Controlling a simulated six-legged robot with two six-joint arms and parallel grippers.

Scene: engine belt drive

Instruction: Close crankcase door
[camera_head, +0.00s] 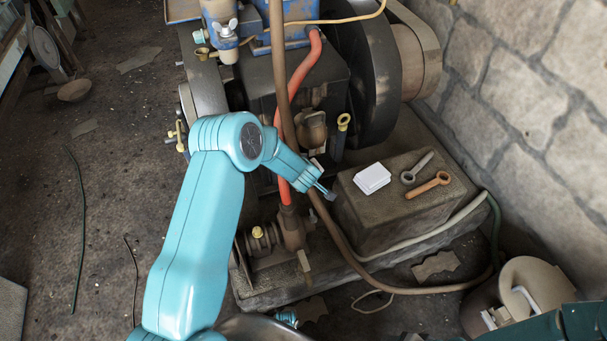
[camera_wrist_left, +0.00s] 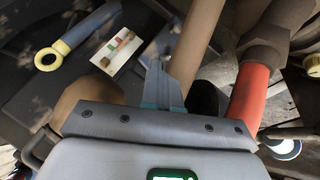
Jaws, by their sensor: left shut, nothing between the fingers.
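The dark engine block (camera_head: 312,85) stands at the top middle of the head view, behind my left arm. I cannot pick out the crankcase door for certain; my arm and the hoses cover part of the block's near side. My left gripper (camera_head: 327,192) is shut and empty, beside the red hose and left of the stone block. In the left wrist view its closed fingers (camera_wrist_left: 162,85) point toward a dark surface, with a small labelled plate (camera_wrist_left: 116,52) and a yellow ring-ended part (camera_wrist_left: 50,57) beyond them. My right gripper is not in view.
A red hose (camera_head: 299,80) and a brown pipe (camera_head: 280,65) run down close to my left gripper. A large dark wheel (camera_head: 369,75) stands at the right. The floor at left is mostly open.

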